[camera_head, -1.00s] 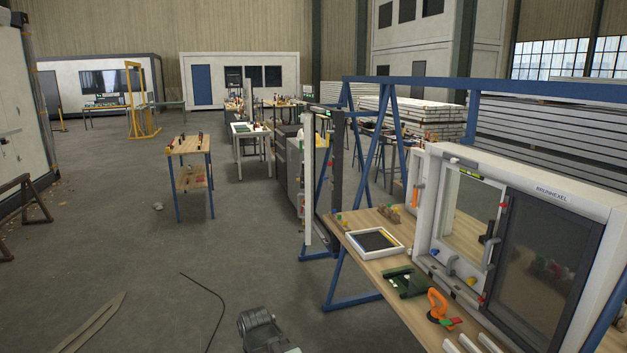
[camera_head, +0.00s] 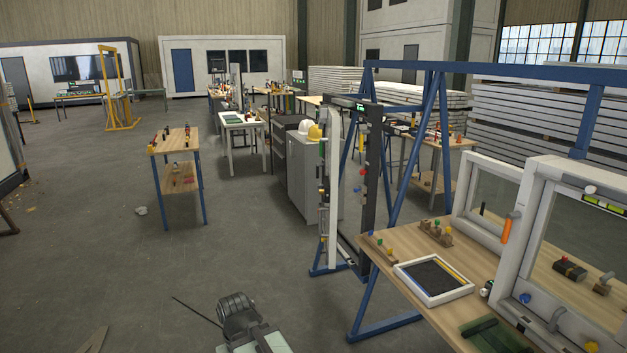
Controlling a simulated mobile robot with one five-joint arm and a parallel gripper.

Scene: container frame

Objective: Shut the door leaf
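A tall narrow white upright panel (camera_head: 333,190) stands nearly edge-on beside a dark upright post (camera_head: 371,190), on blue feet at the end of the workbench; I cannot tell for sure whether it is the door leaf. A white framed window unit (camera_head: 538,225) with clear panes stands on the bench at the right and is cut off by the picture edge. A blue door (camera_head: 181,70) in the far white cabin looks shut. A grey part of my arm shows at the bottom middle, apart from all of these. My gripper's fingers do not show.
A blue steel frame (camera_head: 437,150) and wooden workbench (camera_head: 390,262) stand at the right, with a white tray (camera_head: 435,281) on top. A small wooden table (camera_head: 175,142) stands ahead left. Grey cabinets (camera_head: 303,165) stand behind the upright panel. The floor (camera_head: 240,240) between is mostly clear.

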